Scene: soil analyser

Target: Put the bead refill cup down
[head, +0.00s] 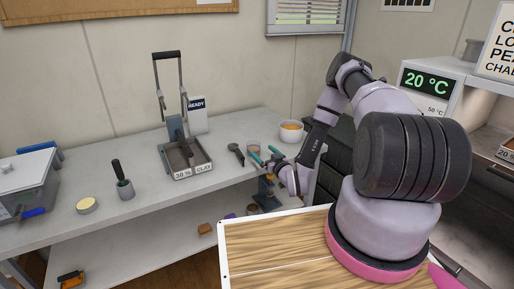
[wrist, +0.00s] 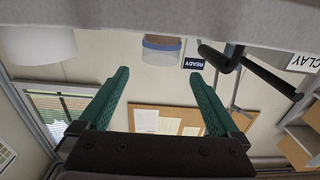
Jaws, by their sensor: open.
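In the wrist view my gripper (wrist: 154,75) is open, with nothing between the fingers. The cup is beyond the fingertips, apart from them.
The lever press with the clay tray (head: 192,170) and a READY sign (head: 197,115) stand further left.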

